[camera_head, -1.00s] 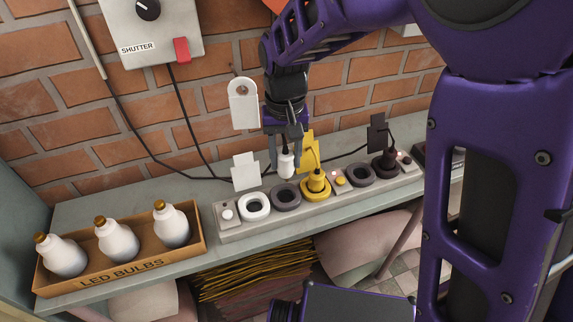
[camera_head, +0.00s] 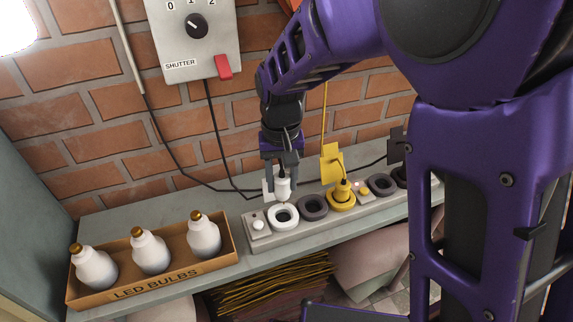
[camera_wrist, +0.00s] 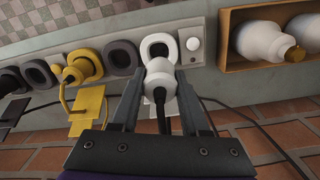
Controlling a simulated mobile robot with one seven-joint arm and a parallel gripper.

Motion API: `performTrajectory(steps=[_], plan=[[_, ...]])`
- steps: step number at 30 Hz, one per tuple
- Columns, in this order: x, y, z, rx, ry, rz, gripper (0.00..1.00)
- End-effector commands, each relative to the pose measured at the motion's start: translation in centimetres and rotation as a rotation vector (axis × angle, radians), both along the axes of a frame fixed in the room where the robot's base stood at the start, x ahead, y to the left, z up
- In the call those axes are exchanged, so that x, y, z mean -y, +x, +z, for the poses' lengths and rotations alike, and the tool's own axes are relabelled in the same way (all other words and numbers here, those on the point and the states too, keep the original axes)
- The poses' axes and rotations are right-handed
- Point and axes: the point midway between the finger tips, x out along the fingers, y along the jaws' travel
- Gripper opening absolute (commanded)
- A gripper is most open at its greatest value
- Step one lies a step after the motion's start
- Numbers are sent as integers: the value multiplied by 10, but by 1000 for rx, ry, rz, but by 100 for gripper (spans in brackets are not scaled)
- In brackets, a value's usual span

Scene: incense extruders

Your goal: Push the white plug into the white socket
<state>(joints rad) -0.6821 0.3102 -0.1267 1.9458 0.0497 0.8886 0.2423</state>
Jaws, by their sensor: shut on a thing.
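The white plug (camera_head: 282,187) is held between the fingers of my gripper (camera_head: 282,176), which is shut on it. The white socket (camera_head: 284,216) is the ring-shaped outlet near the left end of the grey power strip. In the head view the plug is just above and behind this socket, and its lower tip is close to the ring. In the wrist view the plug (camera_wrist: 160,82) sits between my fingertips (camera_wrist: 159,88), its dark cord running back toward me. The white socket (camera_wrist: 158,46) lies just beyond it, partly hidden. I cannot tell whether they touch.
The grey strip (camera_head: 258,246) also holds dark sockets (camera_head: 313,207) and a yellow plug (camera_head: 342,190) in a yellow socket. A box of LED bulbs (camera_head: 160,283) stands at left. A switch box (camera_head: 195,40) hangs on the brick wall, with cords below.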

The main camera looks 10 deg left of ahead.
Motion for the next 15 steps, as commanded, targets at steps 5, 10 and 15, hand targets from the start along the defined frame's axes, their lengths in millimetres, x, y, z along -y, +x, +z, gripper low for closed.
performTrajectory(steps=[5,10,15], plan=[[0,0,-10,0,0,0,0],[0,0,-24,0,0,0,0],[0,0,-41,1,0,0,0]])
